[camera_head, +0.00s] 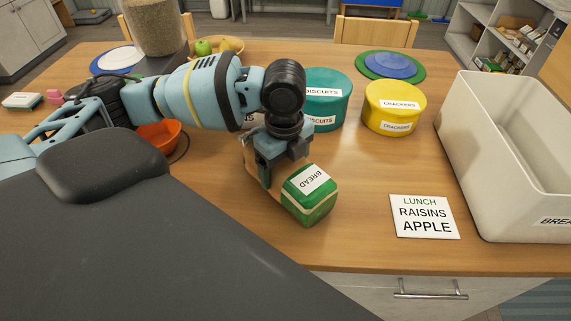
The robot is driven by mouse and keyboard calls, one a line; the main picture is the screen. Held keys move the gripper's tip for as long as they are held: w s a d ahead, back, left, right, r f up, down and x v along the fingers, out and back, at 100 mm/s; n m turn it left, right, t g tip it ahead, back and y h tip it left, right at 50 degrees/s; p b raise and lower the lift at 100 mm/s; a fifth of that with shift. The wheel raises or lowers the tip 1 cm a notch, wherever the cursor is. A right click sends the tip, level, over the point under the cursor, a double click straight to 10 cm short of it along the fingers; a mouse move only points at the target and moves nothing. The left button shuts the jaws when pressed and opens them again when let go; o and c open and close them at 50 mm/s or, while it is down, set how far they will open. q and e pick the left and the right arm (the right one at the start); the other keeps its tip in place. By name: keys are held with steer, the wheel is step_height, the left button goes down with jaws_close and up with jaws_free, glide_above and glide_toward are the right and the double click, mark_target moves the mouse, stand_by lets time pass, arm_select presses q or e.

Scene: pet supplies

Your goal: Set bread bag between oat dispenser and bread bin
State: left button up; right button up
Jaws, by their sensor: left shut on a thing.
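The bread bag (308,204) is green and tan with a white BREAD label, in the middle of the head view. My left gripper (268,163) is shut on its upper left part, and the bag is tilted. I cannot tell whether it touches the table. The bread bin (460,150) is a large open cream box at the right, its label partly cut off. A clear container of grain, apparently the oat dispenser (154,27), stands at the back left on a dark base, partly hidden by my left arm. My right gripper is not in view.
A teal biscuits tin (332,92) and a yellow crackers tin (396,103) stand behind the bag. A lunch card (424,216) lies left of the bin. An orange bowl (161,134) sits beneath my left arm.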

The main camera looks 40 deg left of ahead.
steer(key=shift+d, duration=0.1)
arm_select(q)
steer(key=o, duration=1.2)
steer(key=shift+f, duration=0.1)
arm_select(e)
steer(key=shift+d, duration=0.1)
arm_select(q)
steer(key=shift+o, duration=0.2)
step_height(320, 180, up, 12)
steer(key=shift+f+p, duration=0.25)
steer(key=shift+p, duration=0.4)
steer(key=shift+r, duration=0.35)
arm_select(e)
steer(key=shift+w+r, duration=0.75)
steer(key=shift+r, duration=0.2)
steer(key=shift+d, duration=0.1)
